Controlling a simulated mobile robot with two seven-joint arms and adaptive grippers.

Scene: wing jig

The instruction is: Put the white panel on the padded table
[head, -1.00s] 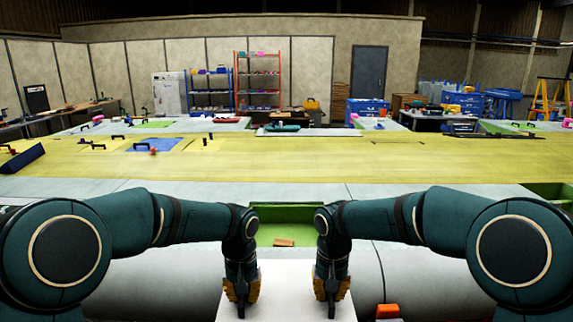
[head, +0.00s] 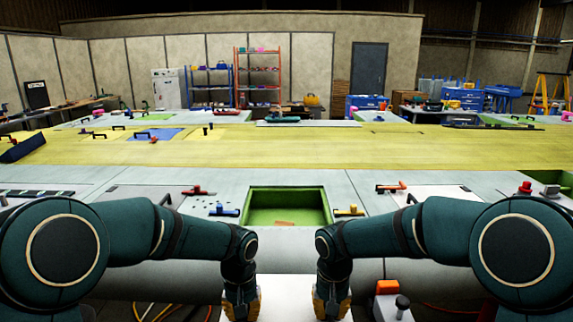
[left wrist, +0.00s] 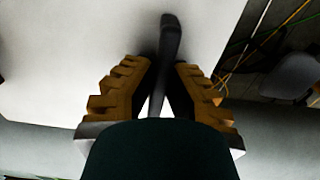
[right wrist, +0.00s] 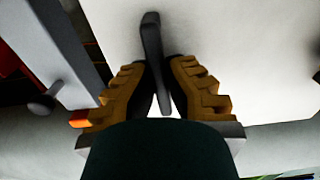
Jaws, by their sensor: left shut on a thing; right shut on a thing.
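The white panel (head: 287,300) shows at the bottom middle of the head view, between my two grippers. My left gripper (head: 241,304) is shut on a dark handle (left wrist: 170,38) on the panel, and the panel's white face (left wrist: 75,60) fills much of the left wrist view. My right gripper (head: 332,304) is shut on a second dark handle (right wrist: 152,45), with the panel's white face (right wrist: 240,60) around and to the right of it. The fingertips are cut off or hidden in the head view. I cannot pick out the padded table with certainty.
A long grey and yellow work surface (head: 400,150) lies ahead, with a green recess (head: 287,206) at its near edge. Blue (head: 224,210) and yellow (head: 349,210) clamps flank the recess. A stand with an orange block (head: 387,287) is close right of my right gripper. Cables (head: 160,312) lie at lower left.

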